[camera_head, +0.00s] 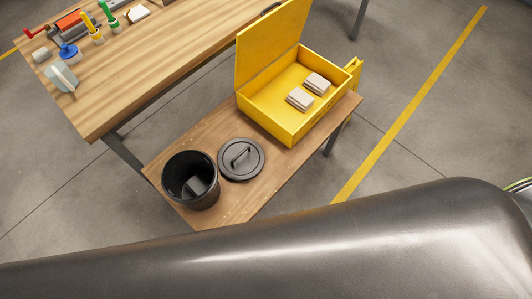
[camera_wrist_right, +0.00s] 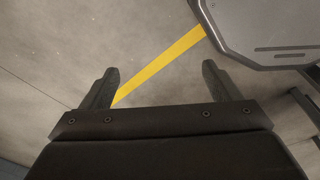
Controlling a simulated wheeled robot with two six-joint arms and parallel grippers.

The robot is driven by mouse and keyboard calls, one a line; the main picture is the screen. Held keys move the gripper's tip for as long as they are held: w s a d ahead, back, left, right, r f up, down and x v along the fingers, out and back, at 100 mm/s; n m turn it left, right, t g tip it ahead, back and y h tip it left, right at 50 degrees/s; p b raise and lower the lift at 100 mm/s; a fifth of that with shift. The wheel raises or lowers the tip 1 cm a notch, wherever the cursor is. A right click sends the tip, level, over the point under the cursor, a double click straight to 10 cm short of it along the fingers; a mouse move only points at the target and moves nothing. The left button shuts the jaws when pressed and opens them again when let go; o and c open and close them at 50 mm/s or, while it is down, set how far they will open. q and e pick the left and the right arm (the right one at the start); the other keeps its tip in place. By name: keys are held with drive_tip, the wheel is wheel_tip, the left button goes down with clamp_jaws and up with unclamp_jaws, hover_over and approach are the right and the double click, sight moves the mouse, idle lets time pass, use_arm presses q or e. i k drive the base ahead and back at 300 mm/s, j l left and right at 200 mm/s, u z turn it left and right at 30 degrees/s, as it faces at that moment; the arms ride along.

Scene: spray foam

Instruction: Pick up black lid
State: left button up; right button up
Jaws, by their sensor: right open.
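The black lid (camera_head: 241,159) is round with a raised bar handle and lies flat on the low wooden table (camera_head: 222,207). Just left of it stands an open black bin (camera_head: 190,180) with something dark inside. My right gripper (camera_wrist_right: 159,77) shows only in the right wrist view, its two fingers apart with nothing between them. It is above bare floor, and the lid is not in that view. My left gripper is not in view.
An open yellow metal box (camera_head: 272,115) with two pale stacks stands on the low table behind the lid. A higher workbench (camera_head: 150,75) with tools and bottles stands at the upper left. A large dark surface crosses the bottom of the head view.

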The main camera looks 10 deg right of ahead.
sight(241, 158)
drive_tip(key=l, duration=0.55)
drive_tip(key=k+l+u, duration=0.1)
drive_tip(key=l, duration=1)
drive_tip(key=k+l, duration=0.15)
drive_tip(key=l, duration=0.4)
drive_tip(key=l+u, duration=0.1)
drive_tip(key=l, duration=0.45)
drive_tip(key=k, duration=0.05)
